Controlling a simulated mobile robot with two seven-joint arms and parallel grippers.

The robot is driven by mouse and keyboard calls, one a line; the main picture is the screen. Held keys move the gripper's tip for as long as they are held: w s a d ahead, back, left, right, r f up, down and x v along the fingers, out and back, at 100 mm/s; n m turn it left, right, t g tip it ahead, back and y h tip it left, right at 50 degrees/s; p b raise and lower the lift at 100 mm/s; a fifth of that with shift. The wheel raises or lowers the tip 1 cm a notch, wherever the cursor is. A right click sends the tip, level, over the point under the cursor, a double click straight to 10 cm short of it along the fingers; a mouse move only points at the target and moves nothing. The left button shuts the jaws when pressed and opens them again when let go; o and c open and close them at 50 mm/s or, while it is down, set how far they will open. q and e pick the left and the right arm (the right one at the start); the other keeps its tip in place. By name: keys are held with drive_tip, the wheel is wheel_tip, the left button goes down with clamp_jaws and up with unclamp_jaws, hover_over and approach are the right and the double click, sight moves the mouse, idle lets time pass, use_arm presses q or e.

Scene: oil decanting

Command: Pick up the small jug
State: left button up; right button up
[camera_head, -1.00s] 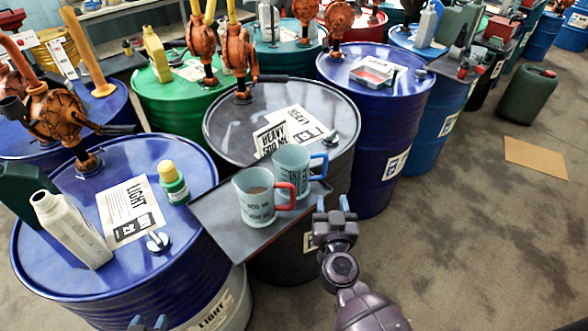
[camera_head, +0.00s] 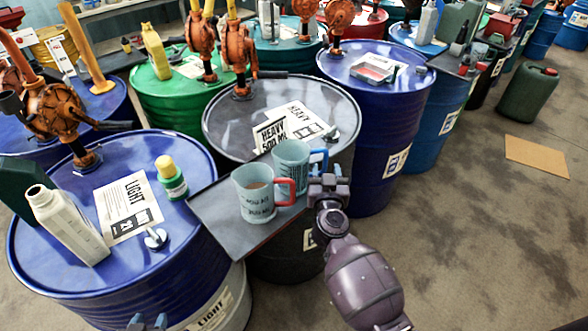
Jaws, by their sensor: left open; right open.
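Two pale blue jugs stand upright, close together, on a grey tray (camera_head: 236,240) between the drums. The nearer jug (camera_head: 257,206) has a red handle and brown liquid inside. The other jug (camera_head: 290,153), with a blue handle (camera_head: 319,160), stands behind it and is partly hidden. I cannot tell for certain which is the smaller. My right gripper (camera_head: 328,181) is open at the right side of the jugs, just below the blue handle; I cannot tell whether it touches it. Only the fingertips of my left gripper (camera_head: 148,321) show at the bottom edge, open and empty.
A blue drum (camera_head: 60,270) on the left carries a white bottle (camera_head: 68,225), a yellow-capped bottle (camera_head: 171,178) and a paper sheet. A grey drum (camera_head: 235,125) with a "HEAVY" card (camera_head: 271,133) stands behind the tray.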

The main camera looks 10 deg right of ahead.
drive_tip(key=shift+w+d, duration=0.2)
drive_tip(key=shift+w, duration=1.1)
clamp_jaws()
